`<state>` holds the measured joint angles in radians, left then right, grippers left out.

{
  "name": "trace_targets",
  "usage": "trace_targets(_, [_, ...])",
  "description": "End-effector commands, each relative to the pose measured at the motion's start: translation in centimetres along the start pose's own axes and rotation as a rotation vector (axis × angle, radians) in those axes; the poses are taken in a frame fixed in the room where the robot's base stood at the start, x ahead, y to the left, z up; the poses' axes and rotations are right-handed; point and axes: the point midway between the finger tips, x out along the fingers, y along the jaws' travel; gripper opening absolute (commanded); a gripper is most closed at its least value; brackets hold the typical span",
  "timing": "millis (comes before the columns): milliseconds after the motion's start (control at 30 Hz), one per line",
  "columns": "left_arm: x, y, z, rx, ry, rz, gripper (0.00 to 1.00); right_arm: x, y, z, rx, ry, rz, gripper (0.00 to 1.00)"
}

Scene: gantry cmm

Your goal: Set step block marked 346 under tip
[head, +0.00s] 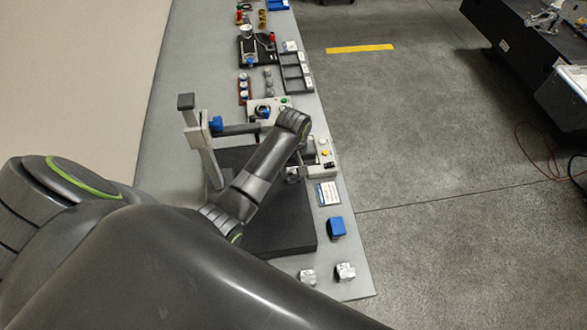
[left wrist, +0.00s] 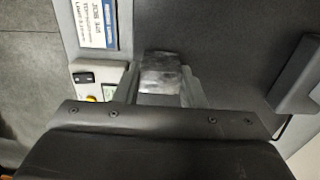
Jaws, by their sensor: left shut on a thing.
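My left gripper (left wrist: 160,78) is shut on a small silvery-grey step block (left wrist: 161,74), seen between its two fingers over the dark plate (left wrist: 220,40) in the left wrist view. I cannot read a number on the held block. In the head view the left gripper (head: 294,174) is mostly hidden by its arm, near the right edge of the dark plate (head: 285,230). Two more silvery blocks (head: 308,276) (head: 345,271) sit at the bench's near end. The gantry (head: 205,150) with a blue knob stands left of the arm; its tip cannot be made out. My right gripper is out of view.
A control box (head: 322,155) with buttons is beside the plate. Trays and small parts (head: 295,72) fill the far bench. A dark bar (left wrist: 302,78) rises at right in the wrist view.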

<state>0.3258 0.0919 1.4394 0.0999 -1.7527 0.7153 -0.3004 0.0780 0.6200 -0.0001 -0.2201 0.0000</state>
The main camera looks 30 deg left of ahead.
Motion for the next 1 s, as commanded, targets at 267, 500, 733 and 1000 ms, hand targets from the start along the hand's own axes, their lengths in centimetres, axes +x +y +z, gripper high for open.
trace_targets(267, [0.34, 0.01, 0.01, 0.000, 0.000, 0.000, 0.09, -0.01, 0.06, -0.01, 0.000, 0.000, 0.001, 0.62])
trace_targets(500, [0.59, 0.00, 0.02, 0.000, -0.001, 0.000, 0.09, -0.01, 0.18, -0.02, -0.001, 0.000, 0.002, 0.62])
trace_targets(733, [0.60, 0.00, 0.02, 0.000, 0.000, 0.000, 0.09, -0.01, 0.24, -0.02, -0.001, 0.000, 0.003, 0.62])
trace_targets(1000, [0.60, 0.00, 0.01, 0.000, 0.000, 0.000, 0.62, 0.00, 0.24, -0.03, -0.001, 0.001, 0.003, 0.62])
